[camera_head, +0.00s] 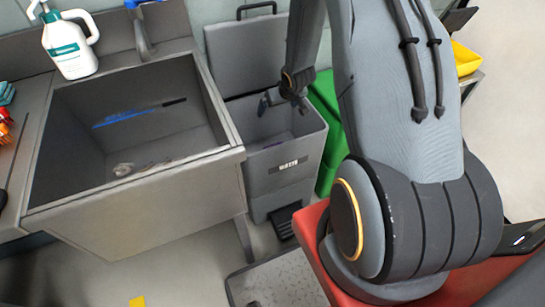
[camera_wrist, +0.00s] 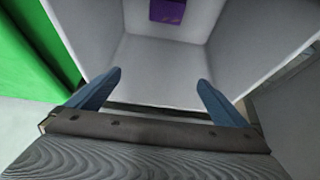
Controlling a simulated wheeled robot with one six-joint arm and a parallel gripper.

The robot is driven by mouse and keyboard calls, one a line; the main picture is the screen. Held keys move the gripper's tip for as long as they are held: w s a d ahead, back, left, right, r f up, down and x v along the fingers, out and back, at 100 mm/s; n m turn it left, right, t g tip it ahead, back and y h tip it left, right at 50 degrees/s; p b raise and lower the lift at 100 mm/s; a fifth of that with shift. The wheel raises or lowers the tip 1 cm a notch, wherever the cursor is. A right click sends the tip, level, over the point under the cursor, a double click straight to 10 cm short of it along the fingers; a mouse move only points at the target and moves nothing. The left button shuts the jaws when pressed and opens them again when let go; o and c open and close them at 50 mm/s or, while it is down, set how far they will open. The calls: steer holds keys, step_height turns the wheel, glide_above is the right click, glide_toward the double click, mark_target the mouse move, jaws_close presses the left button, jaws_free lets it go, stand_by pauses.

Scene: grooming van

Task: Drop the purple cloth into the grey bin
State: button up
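The grey bin (camera_head: 285,165) stands to the right of the sink with its lid raised. My gripper (camera_head: 278,100) is over the bin's opening. In the wrist view my gripper (camera_wrist: 155,92) has its two blue fingers spread apart with nothing between them. The purple cloth (camera_wrist: 167,10) lies inside the grey bin, beyond the fingertips at the top edge of the wrist view and partly cut off by it. The bin's pale inner walls (camera_wrist: 235,50) surround it. In the head view only a faint purple patch shows inside the bin.
A green bin (camera_head: 325,108) stands right beside the grey bin, partly behind my arm. The deep sink (camera_head: 130,190) is on the left, with a white jug (camera_head: 70,45) on its back ledge. A yellow container (camera_head: 466,58) is at the upper right.

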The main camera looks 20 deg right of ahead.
steer(key=v, duration=0.7)
steer(key=shift+s+r, duration=0.2)
steer(key=shift+r, duration=0.1)
stand_by(0.4)
